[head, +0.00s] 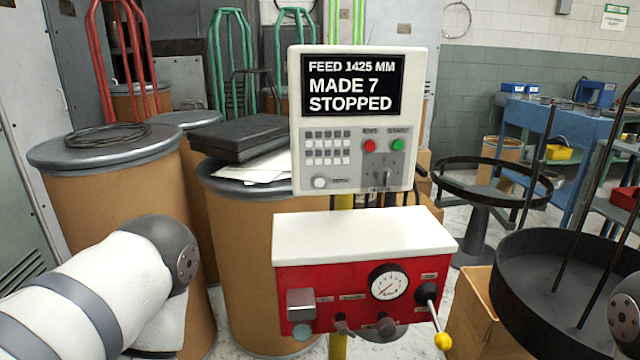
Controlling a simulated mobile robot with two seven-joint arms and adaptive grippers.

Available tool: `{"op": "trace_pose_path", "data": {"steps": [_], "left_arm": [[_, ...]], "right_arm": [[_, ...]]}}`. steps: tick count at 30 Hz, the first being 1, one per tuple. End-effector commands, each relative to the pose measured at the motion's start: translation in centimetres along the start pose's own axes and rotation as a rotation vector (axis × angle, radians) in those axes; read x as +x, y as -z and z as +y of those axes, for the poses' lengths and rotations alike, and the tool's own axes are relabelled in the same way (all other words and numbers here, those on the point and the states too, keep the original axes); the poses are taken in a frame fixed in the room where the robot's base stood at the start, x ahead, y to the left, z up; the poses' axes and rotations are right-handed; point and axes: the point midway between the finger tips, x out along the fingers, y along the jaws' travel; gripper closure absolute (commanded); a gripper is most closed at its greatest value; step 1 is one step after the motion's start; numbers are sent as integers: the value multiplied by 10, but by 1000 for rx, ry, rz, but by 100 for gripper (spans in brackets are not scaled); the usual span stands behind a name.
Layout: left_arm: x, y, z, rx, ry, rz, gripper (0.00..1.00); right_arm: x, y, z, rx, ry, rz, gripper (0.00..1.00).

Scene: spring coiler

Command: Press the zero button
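The white control panel (308,112) stands upright in the middle of the head view. Its screen (352,85) reads FEED 1425 MM, MADE 7, STOPPED. Below it are a keypad (327,147), a red button (369,146), a green button (398,145), a dark knob (386,176) and a round white button (320,183). The small labels are too blurred to tell surely which button is zero; the one by the green button seems to read START. My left arm comes in at lower left, its gripper not visible. My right gripper is not visible either.
A red box with a white top (365,237) juts out below the panel, with a gauge (389,282) and a yellow-knobbed lever (442,340). Brown drums (115,210) stand at left. A black round pan (560,265) and blue bench (560,125) are at right.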

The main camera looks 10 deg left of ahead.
Motion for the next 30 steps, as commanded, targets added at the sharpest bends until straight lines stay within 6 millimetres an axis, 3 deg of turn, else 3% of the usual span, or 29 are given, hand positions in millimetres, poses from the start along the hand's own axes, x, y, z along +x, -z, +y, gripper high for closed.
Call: {"op": "trace_pose_path", "data": {"steps": [1,3,30], "left_arm": [[0,0,0,0,0,0,89],[0,0,0,0,0,0,100],[0,0,0,0,0,0,100]], "right_arm": [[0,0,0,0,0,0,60],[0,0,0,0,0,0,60],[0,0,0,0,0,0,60]]}}
